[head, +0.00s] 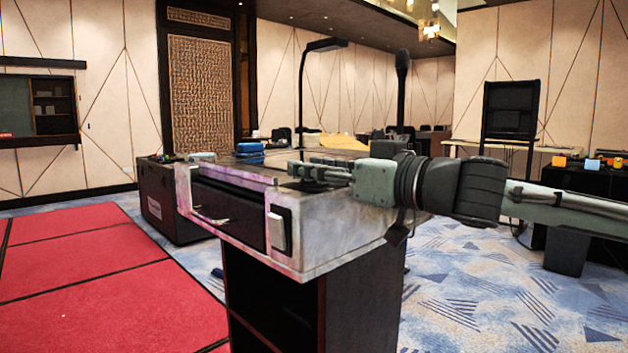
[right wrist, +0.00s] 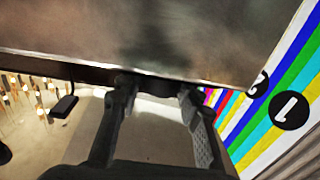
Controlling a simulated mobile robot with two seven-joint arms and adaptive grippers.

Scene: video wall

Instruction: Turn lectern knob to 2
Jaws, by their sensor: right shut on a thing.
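The lectern (head: 340,225) has a pale, streaked top box on a dark stand. My right gripper (head: 297,169) comes in from the right, level, at the lectern's top near its front corner. It is shut on the knob, which is mostly hidden by the fingers; a dark low base (head: 299,186) shows beneath them. In the right wrist view, the fingertips of the right gripper (right wrist: 157,88) meet the edge of the brownish lectern top (right wrist: 140,35). The knob's pointer and setting cannot be read. My left gripper is not in view.
A blue stacked item (head: 250,153) sits on the lectern's far left. A gooseneck lamp (head: 304,100) and a microphone (head: 402,90) stand up behind the arm. In the right wrist view, a striped colour panel (right wrist: 270,110) carries black number discs. Red carpet (head: 80,260) lies open at left.

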